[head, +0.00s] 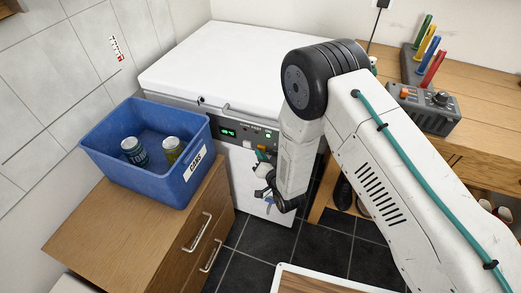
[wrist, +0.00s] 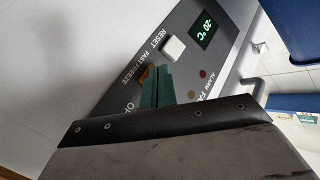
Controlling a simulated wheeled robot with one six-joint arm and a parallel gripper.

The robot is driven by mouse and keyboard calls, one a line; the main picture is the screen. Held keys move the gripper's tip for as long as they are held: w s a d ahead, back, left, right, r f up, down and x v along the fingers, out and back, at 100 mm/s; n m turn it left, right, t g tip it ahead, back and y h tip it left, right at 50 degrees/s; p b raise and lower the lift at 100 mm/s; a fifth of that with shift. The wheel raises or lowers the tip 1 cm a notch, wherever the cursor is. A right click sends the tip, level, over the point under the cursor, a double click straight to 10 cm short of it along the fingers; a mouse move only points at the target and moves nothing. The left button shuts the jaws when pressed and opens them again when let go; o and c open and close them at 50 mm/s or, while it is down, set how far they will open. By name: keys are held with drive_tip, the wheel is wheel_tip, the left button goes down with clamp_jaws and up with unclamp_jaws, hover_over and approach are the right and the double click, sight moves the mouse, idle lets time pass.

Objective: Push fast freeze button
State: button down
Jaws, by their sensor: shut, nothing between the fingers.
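The chest freezer (head: 215,60) has a grey control panel on its front. In the wrist view the panel (wrist: 190,22) carries the label FAST FREEZE, and an orange button (wrist: 146,74) beside it is mostly hidden behind my fingers. In the head view a small orange patch (head: 262,148) shows just above my fingertips. My gripper (wrist: 157,86) is shut and empty, with its green fingertips at the orange button. I cannot tell whether they touch it. A white button (wrist: 173,49) by the label RESET is uncovered next to them.
A green-lit temperature display (wrist: 202,31) and small indicator lights are on the panel. A blue bin (head: 130,170) with two cans stands on a wooden cabinet (head: 110,225) at left. A wooden workbench (head: 405,70) stands at right. Dark floor tiles lie between.

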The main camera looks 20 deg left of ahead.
drive_tip(key=shift+w, duration=0.2)
drive_tip(key=shift+s, duration=0.15)
idle(0.3)
drive_tip(key=shift+s, duration=0.5)
drive_tip(key=s, duration=0.6)
drive_tip(key=shift+a, duration=0.25)
idle(0.4)
